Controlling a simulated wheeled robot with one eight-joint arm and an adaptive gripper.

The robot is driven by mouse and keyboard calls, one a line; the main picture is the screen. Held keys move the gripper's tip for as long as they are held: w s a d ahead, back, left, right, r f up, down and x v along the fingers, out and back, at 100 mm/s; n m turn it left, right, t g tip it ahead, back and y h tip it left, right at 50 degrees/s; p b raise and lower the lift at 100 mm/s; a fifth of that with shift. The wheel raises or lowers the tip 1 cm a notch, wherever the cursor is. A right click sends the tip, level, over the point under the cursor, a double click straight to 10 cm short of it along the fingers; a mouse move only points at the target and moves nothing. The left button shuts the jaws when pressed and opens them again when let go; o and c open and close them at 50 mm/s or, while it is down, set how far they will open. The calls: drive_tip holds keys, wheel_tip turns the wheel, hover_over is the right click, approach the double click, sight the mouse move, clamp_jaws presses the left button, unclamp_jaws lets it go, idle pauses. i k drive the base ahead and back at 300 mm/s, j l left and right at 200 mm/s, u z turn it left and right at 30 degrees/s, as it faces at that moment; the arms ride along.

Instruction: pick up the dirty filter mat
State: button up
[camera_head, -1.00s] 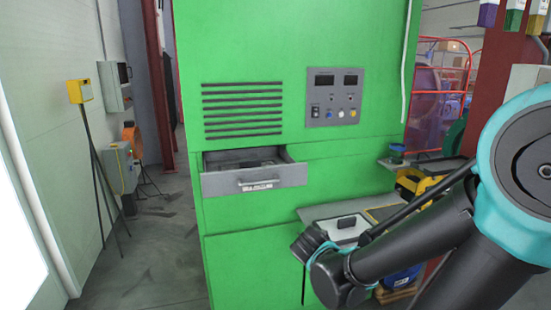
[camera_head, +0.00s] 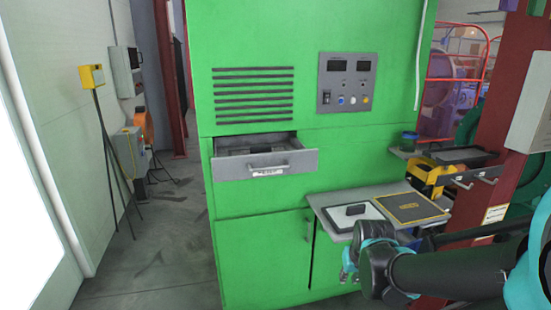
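An open grey drawer (camera_head: 305,160) sticks out of the green cabinet below the vent slots. Something dark lies inside it, mostly hidden by the drawer front; I cannot tell whether it is the dirty filter mat. My gripper (camera_head: 349,275) is low at the front edge of the side shelf, right of and below the drawer, apart from it. Its fingers are small and partly hidden by my arm, so their opening is unclear. I see nothing held in it.
The grey shelf (camera_head: 327,203) carries a white-topped plate with a dark handle (camera_head: 356,211) and a dark square panel with a yellow border (camera_head: 412,207). A small ledge (camera_head: 402,153) holds a dark green cup. A yellow box on a tripod (camera_head: 92,76) stands left.

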sight(264, 148)
drive_tip(key=i+j, duration=0.25)
drive_tip(key=j, duration=0.15)
drive_tip(key=i+j, duration=0.2)
drive_tip(key=j, duration=0.15)
drive_tip(key=i+j, duration=0.25)
drive_tip(key=j, duration=0.15)
drive_tip(key=k+z, duration=0.15)
drive_tip(key=i+j, duration=0.05)
